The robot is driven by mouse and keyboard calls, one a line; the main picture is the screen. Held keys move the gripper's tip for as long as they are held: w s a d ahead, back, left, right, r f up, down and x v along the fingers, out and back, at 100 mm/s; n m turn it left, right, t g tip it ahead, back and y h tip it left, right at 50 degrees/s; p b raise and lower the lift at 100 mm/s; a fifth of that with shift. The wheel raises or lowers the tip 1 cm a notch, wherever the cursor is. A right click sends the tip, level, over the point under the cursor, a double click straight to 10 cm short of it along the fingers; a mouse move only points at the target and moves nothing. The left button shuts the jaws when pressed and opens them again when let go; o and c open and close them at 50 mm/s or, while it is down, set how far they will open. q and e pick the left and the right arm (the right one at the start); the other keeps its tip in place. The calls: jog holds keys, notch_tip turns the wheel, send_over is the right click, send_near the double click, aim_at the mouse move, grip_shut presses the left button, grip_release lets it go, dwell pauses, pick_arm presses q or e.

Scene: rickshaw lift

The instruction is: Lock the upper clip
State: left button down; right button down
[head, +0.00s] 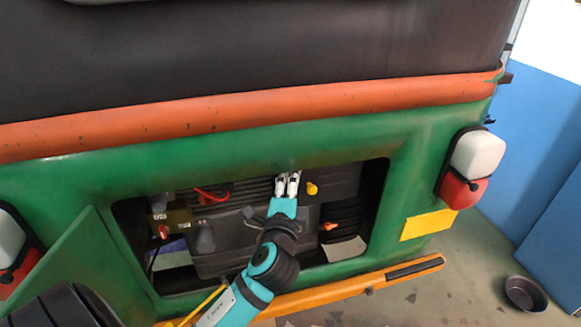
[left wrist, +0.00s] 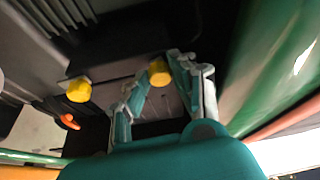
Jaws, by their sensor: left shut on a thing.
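My left gripper (head: 288,178) reaches into the open rear engine bay (head: 137,250), at its upper edge. In the left wrist view, my left gripper (left wrist: 160,66) has its fingertips closed around a yellow knob (left wrist: 159,71), which looks like the upper clip. That knob is hidden by the fingers in the head view. A second yellow knob (head: 312,188) is just right of the fingers, and it also shows in the left wrist view (left wrist: 79,90). I cannot tell whether the clip is locked. My right gripper is not in view.
An orange knob (head: 330,227) sits lower right in the bay. The green body frame (head: 300,158) closely borders the gripper above. The orange bumper (head: 350,283) runs below, under my left arm. A black bowl (head: 526,293) lies on the floor at the right.

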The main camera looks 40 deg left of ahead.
pick_arm(q)
jog(key=shift+r+m+g+h+p, duration=0.1)
jog(key=shift+m+g+h+p, duration=0.3)
jog(key=shift+m, duration=1)
jog(key=c, duration=1.1)
grip_release()
jog(key=shift+d, duration=0.1)
